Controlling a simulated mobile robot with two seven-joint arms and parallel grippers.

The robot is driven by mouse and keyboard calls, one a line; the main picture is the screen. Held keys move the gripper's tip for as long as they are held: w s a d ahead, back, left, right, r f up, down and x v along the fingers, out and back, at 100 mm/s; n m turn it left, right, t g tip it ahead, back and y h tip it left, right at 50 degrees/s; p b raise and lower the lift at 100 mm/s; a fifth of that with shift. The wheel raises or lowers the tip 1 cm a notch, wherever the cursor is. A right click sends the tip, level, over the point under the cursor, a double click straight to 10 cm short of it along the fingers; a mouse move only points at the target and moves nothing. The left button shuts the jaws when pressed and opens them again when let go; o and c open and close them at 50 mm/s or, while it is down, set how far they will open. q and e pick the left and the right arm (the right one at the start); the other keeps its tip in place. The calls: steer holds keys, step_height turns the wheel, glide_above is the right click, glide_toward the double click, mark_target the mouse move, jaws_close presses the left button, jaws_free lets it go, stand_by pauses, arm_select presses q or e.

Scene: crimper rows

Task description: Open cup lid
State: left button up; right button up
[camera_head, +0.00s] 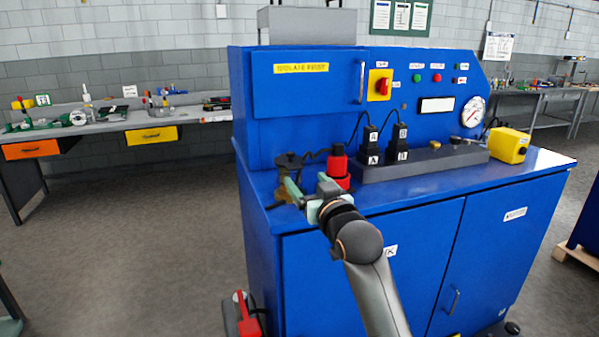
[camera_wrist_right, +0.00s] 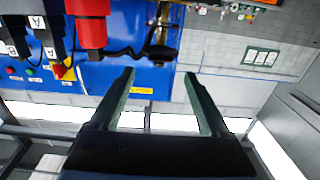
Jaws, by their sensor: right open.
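The lid looks shut, but I cannot tell for sure. My right gripper (camera_head: 295,190) is beside it at bench height, its green fingers partly covering the fitting's lower part. In the right wrist view the gripper (camera_wrist_right: 158,80) is open with nothing between its fingers. A brass-and-black part (camera_wrist_right: 160,42), apparently the same fitting, shows ahead of the fingertips there. My left gripper is out of view.
A red-and-black tool (camera_head: 337,168) stands just right of the fitting, close to my gripper. The red tool also shows in the wrist view (camera_wrist_right: 91,28). Black plug blocks stand on a dark strip (camera_head: 425,163). A yellow box (camera_head: 508,145) is at the right end.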

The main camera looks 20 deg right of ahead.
mark_target(296, 169)
steer(key=shift+w+a, duration=0.1)
steer(key=shift+w, duration=2.7)
jaws_close()
